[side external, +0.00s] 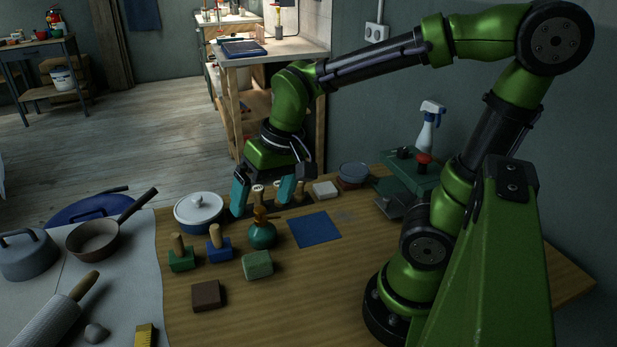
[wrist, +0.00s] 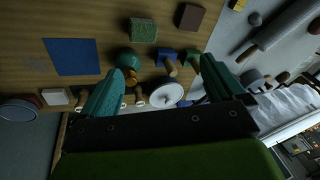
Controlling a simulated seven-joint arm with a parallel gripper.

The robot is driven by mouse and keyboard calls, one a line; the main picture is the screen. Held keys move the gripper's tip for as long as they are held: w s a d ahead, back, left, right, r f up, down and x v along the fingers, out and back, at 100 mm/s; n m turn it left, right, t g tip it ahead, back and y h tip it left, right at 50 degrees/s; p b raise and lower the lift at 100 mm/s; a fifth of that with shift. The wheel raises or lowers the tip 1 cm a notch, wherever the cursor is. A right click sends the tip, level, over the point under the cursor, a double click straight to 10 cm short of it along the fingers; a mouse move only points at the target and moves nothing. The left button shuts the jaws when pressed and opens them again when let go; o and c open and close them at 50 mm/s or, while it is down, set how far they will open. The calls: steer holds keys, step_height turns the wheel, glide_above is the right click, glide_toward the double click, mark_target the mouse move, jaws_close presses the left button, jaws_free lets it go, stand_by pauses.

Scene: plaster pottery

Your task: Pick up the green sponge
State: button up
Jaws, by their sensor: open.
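The green sponge (side external: 257,265) is a small pale-green block lying on the wooden table, in front of a green bottle with an orange-brown top (side external: 262,232). In the wrist view the sponge (wrist: 144,30) lies near the top centre, beyond my fingertips. My gripper (side external: 262,200) has teal fingers, spread apart and empty, above the table behind the bottle. It also shows in the wrist view (wrist: 168,75), with the sponge well away from both fingers. Nothing covers the sponge.
A brown block (side external: 208,295) lies left of the sponge. Green (side external: 181,259) and blue (side external: 218,249) wooden-handled stamps stand behind it, near a lidded pot (side external: 199,212). A blue square (side external: 314,229) lies flat to the right. The table's front right is clear.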

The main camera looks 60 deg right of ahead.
steer(key=w+f+m+g+h, duration=0.1)
steer(key=w+f+m+g, duration=0.2)
steer(key=m, duration=0.1)
glide_toward(257, 258)
steer(key=f, duration=0.5)
steer(key=shift+s+f, duration=0.1)
steer(key=shift+s, duration=0.25)
steer(key=shift+w+a+f, duration=0.1)
steer(key=shift+w+f, duration=0.05)
steer(key=shift+f, duration=0.75)
steer(key=shift+w+a+f, duration=0.1)
steer(key=shift+w+f, duration=0.05)
steer(key=shift+f, duration=0.75)
steer(key=shift+w+f, duration=0.15)
steer(key=shift+f, duration=0.75)
steer(key=shift+c, duration=0.3)
steer(key=c, duration=1)
